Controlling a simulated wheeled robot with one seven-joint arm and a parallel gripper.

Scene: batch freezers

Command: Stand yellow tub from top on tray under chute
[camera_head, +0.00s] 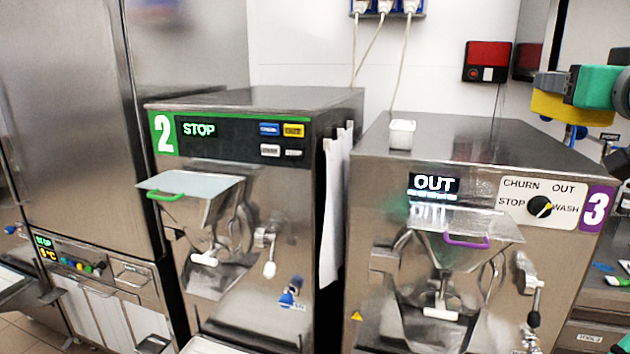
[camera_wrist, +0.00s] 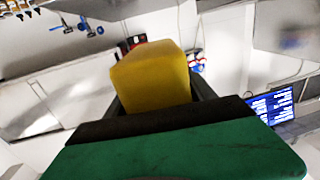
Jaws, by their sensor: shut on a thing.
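The yellow tub (camera_head: 560,106) is high at the right edge of the head view, above and beyond machine 3's right end. My gripper (camera_head: 580,90), with green parts, is shut on it. The tub (camera_wrist: 153,75) also fills the middle of the wrist view, beyond the green and black body of my gripper. Machine 3 (camera_head: 470,165) reads OUT, and its chute front (camera_head: 445,265) has a purple handle. Machine 2 (camera_head: 235,115) reads STOP, and its front has a green handle. The tray under machine 3's chute is not seen, being below the frame.
A small white tub (camera_head: 402,134) stands on top of machine 3. White papers (camera_head: 335,205) hang between the machines. A tall steel cabinet (camera_head: 80,120) is at left. Levers (camera_head: 530,290) stick out at machine 3's front right. A steel counter (camera_head: 605,300) is at far right.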

